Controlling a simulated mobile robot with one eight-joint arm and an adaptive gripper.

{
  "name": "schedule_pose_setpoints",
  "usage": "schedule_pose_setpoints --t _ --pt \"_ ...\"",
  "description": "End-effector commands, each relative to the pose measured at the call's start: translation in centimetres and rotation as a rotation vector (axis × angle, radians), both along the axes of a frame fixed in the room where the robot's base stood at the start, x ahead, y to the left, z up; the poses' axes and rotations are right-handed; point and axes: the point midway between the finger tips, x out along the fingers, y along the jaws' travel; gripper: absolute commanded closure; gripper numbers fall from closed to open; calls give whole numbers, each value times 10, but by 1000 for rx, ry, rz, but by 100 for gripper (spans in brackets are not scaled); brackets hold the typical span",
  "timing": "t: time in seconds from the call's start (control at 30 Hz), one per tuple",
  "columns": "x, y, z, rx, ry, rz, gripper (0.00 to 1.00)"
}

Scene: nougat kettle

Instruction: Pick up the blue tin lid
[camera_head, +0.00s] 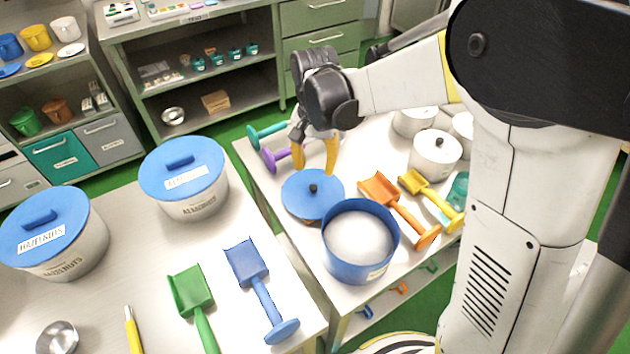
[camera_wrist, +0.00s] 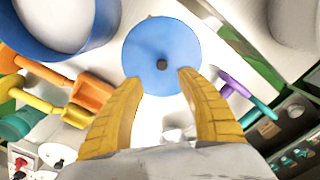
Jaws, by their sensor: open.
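The blue tin lid (camera_head: 306,202), a flat blue disc with a small dark knob, lies on the right-hand table beside the open blue tin (camera_head: 343,265), which holds something white. In the wrist view the lid (camera_wrist: 140,52) lies beyond the fingertips, its knob close to the gap between them. My gripper (camera_head: 315,172) has yellow fingers. It is above the lid's far side in the head view. In the wrist view my gripper (camera_wrist: 158,78) is open, with nothing between the fingers. I cannot tell whether the fingertips touch the lid.
Orange (camera_head: 395,207) and yellow (camera_head: 430,200) scoops lie right of the lid, a purple scoop (camera_head: 275,157) behind it. White lidded pots (camera_head: 435,155) stand at the back right. Blue-lidded buckets (camera_head: 183,175) and green (camera_head: 192,295) and blue (camera_head: 258,285) scoops occupy the left table.

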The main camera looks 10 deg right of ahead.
Motion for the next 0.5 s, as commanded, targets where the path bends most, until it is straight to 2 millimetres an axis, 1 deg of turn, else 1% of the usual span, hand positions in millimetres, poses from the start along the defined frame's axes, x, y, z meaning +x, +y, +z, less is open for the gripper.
schedule_pose_setpoints --t 0.03,0.1,0.37,0.5 --pt "0 0 -13 0 0 0 56" --pt "0 0 -22 1 -1 1 56" --pt "0 1 -40 1 -1 1 56" --pt "0 4 -63 0 -2 1 56"
